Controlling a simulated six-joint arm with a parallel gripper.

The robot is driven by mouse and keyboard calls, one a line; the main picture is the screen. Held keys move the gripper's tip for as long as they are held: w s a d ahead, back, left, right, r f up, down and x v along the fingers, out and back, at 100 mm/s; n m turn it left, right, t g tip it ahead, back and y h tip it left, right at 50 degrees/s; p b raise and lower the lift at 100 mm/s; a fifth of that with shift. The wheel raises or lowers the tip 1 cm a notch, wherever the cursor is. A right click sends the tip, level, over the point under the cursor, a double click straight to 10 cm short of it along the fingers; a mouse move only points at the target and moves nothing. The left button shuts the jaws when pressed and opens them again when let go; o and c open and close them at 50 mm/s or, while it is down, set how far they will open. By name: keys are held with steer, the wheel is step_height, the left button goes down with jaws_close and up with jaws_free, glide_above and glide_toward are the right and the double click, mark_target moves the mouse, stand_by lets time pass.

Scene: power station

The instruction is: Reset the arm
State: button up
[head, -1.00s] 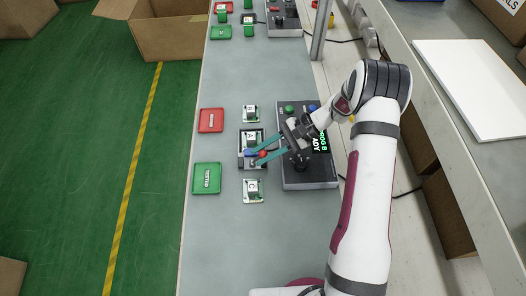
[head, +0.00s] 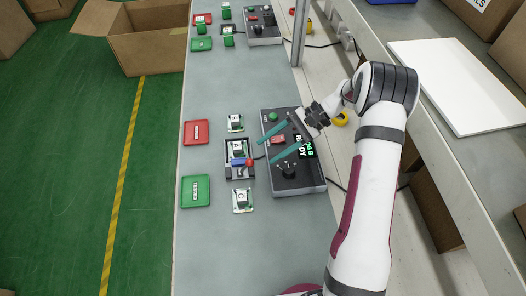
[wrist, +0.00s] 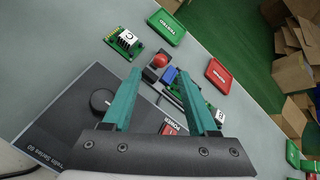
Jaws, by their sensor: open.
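My gripper (head: 266,147) is open and empty, with two teal fingers spread apart. It hangs over the dark control box (head: 308,182) in the head view. In the wrist view the gripper (wrist: 162,95) spans the box's near edge, and the fingers are apart with nothing between them in their grasp. The box has a black knob (head: 288,171), a green button (head: 273,117), a red switch (head: 278,140) and a lit display partly hidden by my gripper. Left of it, a test fixture (head: 230,172) holds a board and has a blue part and a red knob.
A loose board (head: 235,123) lies beyond the fixture and another (head: 242,201) nearer. A red tray (head: 196,132) and a green tray (head: 196,191) lie at the left. A second station (head: 262,30) stands farther back. The near bench is clear.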

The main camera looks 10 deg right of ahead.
stand_by(0.3)
steer(key=s+a+r+n+h, duration=0.3)
steer(key=s+r+h, duration=0.3)
steer(key=s+r, duration=1)
steer(key=s+d+f+n+t+h, duration=0.1)
steer(key=s+f+h, duration=0.1)
steer(key=s, duration=0.9)
steer(key=shift+s+d+f+n+t+h, duration=0.2)
steer(key=shift+f+n+t+h, duration=0.1)
steer(key=shift+f+t+h, duration=0.15)
steer(key=shift+r, duration=0.1)
